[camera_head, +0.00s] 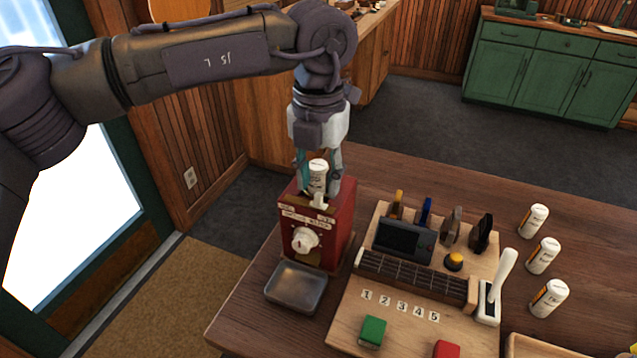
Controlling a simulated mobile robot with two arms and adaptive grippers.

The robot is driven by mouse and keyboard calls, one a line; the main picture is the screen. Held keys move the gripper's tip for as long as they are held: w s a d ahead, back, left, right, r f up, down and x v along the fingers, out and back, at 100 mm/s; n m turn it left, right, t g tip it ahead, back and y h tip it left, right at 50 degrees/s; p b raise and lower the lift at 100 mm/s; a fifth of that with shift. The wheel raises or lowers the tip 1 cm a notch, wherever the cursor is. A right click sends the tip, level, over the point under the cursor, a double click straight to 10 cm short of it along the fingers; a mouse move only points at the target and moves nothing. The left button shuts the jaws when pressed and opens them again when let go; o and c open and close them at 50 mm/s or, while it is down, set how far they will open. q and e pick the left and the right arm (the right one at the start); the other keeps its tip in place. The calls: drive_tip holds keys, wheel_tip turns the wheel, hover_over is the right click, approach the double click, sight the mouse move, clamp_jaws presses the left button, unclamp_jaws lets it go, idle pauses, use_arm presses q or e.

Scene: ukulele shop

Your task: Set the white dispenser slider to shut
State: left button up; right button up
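The red dispenser (337,245) stands upright near the table's back left corner. The small white slider (320,200) shows at its top front edge, above label strips too small to read surely. A white round knob (305,240) is on its front. A white bottle (318,174) shows upright above the slider, at the dispenser's top. My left gripper (319,178) points down over the dispenser, its fingers on either side of the bottle. I cannot tell whether they press on the bottle or stand clear of it. My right gripper is not in view.
A metal tray (296,287) sits before the dispenser. A wooden board (345,318) to the right carries a fretboard, a screen, several coloured clips, a white lever (499,280) and green and red blocks. Several white bottles (543,255) stand further right.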

sight(319, 200)
use_arm(q)
drive_tip(key=shift+f, duration=0.6)
drive_tip(key=shift+s+f, duration=0.1)
drive_tip(key=shift+f, duration=0.7)
drive_tip(key=shift+c, duration=0.3)
clamp_jaws()
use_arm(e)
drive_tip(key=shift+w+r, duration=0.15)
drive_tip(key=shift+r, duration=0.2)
